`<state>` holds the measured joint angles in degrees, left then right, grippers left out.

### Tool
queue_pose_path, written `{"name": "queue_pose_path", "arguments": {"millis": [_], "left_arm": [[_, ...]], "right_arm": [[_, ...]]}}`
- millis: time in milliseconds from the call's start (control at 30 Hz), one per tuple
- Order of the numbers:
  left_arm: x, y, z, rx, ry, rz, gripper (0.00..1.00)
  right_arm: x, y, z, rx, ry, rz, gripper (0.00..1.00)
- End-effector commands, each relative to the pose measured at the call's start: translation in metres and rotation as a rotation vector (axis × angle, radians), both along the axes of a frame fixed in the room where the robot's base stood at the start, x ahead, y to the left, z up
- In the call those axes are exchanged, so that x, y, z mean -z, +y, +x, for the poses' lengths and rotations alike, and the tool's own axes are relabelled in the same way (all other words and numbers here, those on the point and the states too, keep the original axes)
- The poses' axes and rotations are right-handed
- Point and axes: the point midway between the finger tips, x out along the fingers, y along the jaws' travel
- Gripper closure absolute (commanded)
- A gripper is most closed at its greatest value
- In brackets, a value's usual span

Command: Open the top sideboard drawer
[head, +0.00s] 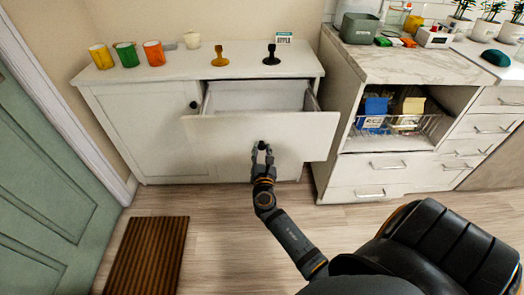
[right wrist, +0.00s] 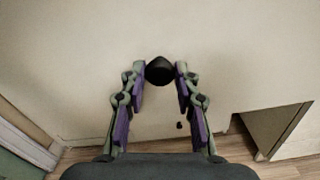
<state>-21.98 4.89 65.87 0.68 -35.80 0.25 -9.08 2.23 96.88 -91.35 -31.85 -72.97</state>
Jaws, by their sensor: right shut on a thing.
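The white sideboard (head: 150,120) stands against the wall. Its top drawer (head: 230,130) is pulled well out, and its inside looks empty in the head view. My right gripper (head: 262,148) is at the drawer front, shut on the dark round drawer knob (right wrist: 160,70). In the right wrist view the knob sits between the fingertips, with the pale drawer front behind it. My left gripper is not in view.
Yellow, green and orange cups (head: 126,54) and two small stands stand on the sideboard top. A marble-topped counter (head: 400,62) with a wire basket (head: 425,124) is at the right. A brown striped mat (head: 146,255) lies by the green door (head: 45,190).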

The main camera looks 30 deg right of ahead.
Motion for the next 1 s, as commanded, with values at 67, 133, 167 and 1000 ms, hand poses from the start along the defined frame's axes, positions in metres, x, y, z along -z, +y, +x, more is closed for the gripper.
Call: {"name": "queue_pose_path", "arguments": {"millis": [67, 133, 167, 1000], "left_arm": [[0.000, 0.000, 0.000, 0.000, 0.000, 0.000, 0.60], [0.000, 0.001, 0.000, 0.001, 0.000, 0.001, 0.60], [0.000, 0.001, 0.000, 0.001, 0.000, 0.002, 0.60], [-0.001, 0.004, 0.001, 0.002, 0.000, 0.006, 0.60]], "right_arm": [[0.000, 0.000, 0.000, 0.000, 0.000, 0.000, 0.64], [0.000, 0.000, 0.000, 0.000, 0.000, 0.000, 0.54], [0.000, 0.000, 0.000, 0.000, 0.000, 0.000, 0.50], [0.001, 0.039, -0.063, 0.001, 0.001, 0.002, 0.46]]}}
